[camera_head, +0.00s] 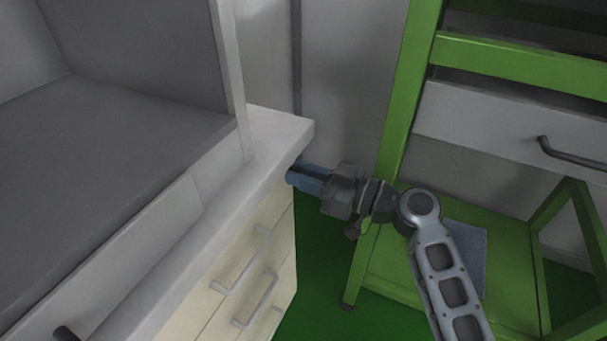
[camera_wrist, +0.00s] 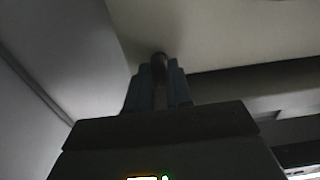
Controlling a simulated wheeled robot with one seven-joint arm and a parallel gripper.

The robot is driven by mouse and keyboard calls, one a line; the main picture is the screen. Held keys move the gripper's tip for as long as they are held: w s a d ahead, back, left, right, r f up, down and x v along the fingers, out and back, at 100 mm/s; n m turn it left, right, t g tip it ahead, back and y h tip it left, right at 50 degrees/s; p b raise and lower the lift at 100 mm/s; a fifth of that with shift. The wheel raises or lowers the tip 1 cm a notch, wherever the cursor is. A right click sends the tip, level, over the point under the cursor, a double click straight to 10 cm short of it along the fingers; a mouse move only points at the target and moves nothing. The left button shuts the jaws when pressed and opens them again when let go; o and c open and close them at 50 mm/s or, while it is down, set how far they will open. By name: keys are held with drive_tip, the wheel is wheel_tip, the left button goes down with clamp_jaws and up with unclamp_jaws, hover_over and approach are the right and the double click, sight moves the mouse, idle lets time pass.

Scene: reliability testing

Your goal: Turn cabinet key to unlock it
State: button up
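The cabinet (camera_head: 265,235) is a cream drawer unit under a thick pale worktop, at the left in the head view. My gripper (camera_head: 296,172) points left, with its blue fingertips at the unit's far front edge, just under the worktop. In the wrist view, the fingers (camera_wrist: 158,85) stand close on both sides of a narrow dark piece (camera_wrist: 160,62), which looks like the key. They appear to touch it. The head view hides the key and the lock behind the fingers and the worktop edge, so the key's angle cannot be told.
The worktop edge (camera_head: 295,128) overhangs close above my fingers. Bar handles (camera_head: 257,300) stick out from the drawer fronts. A green frame (camera_head: 405,100) with a shelf stands to the right, close behind my arm. Green floor (camera_head: 325,270) shows between them.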

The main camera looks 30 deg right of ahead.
clamp_jaws()
drive_tip(key=shift+m, duration=0.3)
drive_tip(key=shift+w+m+p, duration=0.2)
drive_tip(key=shift+m+p, duration=3.35)
drive_tip(key=shift+m, duration=4.95)
drive_tip(key=shift+f+m, duration=0.1)
drive_tip(key=shift+m, duration=0.2)
drive_tip(key=o, duration=0.5)
unclamp_jaws()
drive_tip(key=shift+d, duration=0.1)
drive_tip(key=shift+s, duration=0.1)
